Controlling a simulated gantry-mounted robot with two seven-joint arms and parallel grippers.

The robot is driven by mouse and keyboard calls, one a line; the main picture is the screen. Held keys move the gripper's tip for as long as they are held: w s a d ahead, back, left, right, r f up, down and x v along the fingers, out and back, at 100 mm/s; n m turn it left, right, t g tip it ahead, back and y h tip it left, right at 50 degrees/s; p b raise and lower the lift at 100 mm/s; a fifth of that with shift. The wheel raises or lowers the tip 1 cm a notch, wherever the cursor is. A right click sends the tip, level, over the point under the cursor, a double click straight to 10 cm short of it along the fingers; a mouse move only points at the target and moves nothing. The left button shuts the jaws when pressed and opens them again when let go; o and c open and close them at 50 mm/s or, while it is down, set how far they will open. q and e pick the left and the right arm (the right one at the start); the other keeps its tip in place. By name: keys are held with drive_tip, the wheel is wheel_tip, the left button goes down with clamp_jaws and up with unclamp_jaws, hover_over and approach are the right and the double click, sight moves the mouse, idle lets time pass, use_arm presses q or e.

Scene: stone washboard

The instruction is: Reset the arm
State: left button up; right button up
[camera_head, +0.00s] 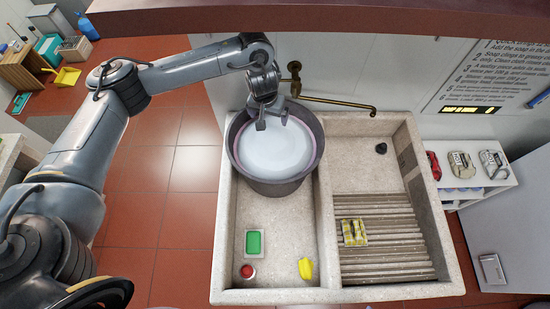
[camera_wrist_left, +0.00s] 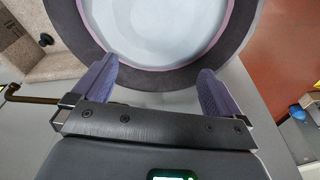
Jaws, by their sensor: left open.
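My left gripper (camera_head: 271,122) is open and empty above the rear part of a large grey bucket (camera_head: 268,184). The bucket holds whitish liquid and stands in the left basin of the stone sink (camera_head: 325,230). In the left wrist view, my left gripper's two purple fingers (camera_wrist_left: 153,88) are spread wide over the bucket's dark rim (camera_wrist_left: 238,35), with nothing between them. Whether the fingers touch the rim I cannot tell. My right gripper is not in view.
A brass tap (camera_head: 335,103) reaches across behind the sink. A green soap (camera_head: 254,242), a red-topped jar (camera_head: 248,271) and a yellow item (camera_head: 305,268) lie in the left basin. A yellow block (camera_head: 354,232) lies on the ridged washboard (camera_head: 385,265). A shelf (camera_head: 470,178) stands right.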

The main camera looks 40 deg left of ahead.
use_arm(q)
drive_tip(key=shift+d, duration=0.1)
drive_tip(key=s+d+f+m+t+h, duration=0.1)
drive_tip(key=d+f+m, duration=0.2)
drive_tip(key=d, duration=0.5)
drive_tip(key=s+d+f+m+t+h, duration=0.1)
drive_tip(key=d+f+m+h, duration=0.15)
drive_tip(key=d, duration=0.55)
drive_tip(key=s+d+r+m+t+h, duration=0.1)
drive_tip(key=s+d+m+t, duration=0.15)
drive_tip(key=d, duration=0.45)
drive_tip(key=s+d+r+m+t+h, duration=0.1)
drive_tip(key=s+d, duration=0.3)
drive_tip(key=d, duration=0.3)
drive_tip(key=s+a+f+n+g+y, duration=0.25)
drive_tip(key=s+a+g+y, duration=0.2)
drive_tip(key=s+a, duration=1.4)
wheel_tip(320, 180, up, 15)
drive_tip(key=p, duration=1.4)
drive_tip(key=shift+d+r+t+p, duration=0.15)
drive_tip(key=shift+d+t+p, duration=0.15)
drive_tip(key=shift+d, duration=0.1)
